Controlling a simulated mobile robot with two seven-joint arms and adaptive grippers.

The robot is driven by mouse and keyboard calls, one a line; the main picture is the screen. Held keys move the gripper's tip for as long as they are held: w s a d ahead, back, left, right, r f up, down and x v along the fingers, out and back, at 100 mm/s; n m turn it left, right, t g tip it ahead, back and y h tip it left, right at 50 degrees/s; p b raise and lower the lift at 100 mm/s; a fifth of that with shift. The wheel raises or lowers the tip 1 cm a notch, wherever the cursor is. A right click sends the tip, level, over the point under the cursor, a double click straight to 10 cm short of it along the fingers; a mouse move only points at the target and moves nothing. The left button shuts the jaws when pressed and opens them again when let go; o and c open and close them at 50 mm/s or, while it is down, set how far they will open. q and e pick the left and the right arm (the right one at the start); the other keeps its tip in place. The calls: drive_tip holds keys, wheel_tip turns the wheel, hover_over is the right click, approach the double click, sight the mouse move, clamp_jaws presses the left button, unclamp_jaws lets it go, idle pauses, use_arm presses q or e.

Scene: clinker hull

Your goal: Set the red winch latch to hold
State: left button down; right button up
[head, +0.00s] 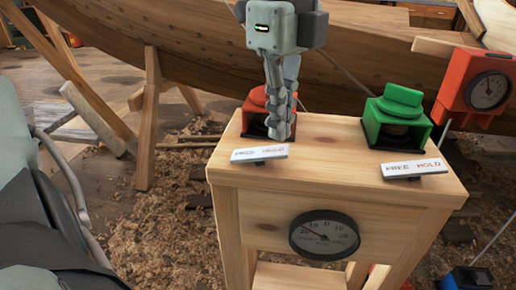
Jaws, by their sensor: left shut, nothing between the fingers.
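The red winch latch (256,97) sits at the back left of a wooden stand (323,166). It has a red knob on a red housing. My left gripper (280,136) points down with its fingers shut and empty. It is in front of the latch's right part and hides it; whether it touches the latch I cannot tell. A tilted white label plate (260,154) in front of the latch is hard to read. The latch's exact setting cannot be made out. My right gripper is not in view.
A green latch (397,112) stands at the right of the stand, with a FREE HOLD plate (414,168). A round dial (324,236) is on the stand's front. A red gauge box (460,82) is at the right. The wooden hull (190,45) and its props are behind.

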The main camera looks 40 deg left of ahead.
sight(279, 150)
use_arm(q)
drive_tip(key=shift+f+b, duration=1.65)
drive_tip(key=shift+b, duration=0.05)
idle(1.0)
drive_tip(key=shift+r+p, duration=2.1)
drive_tip(key=shift+r, duration=1.5)
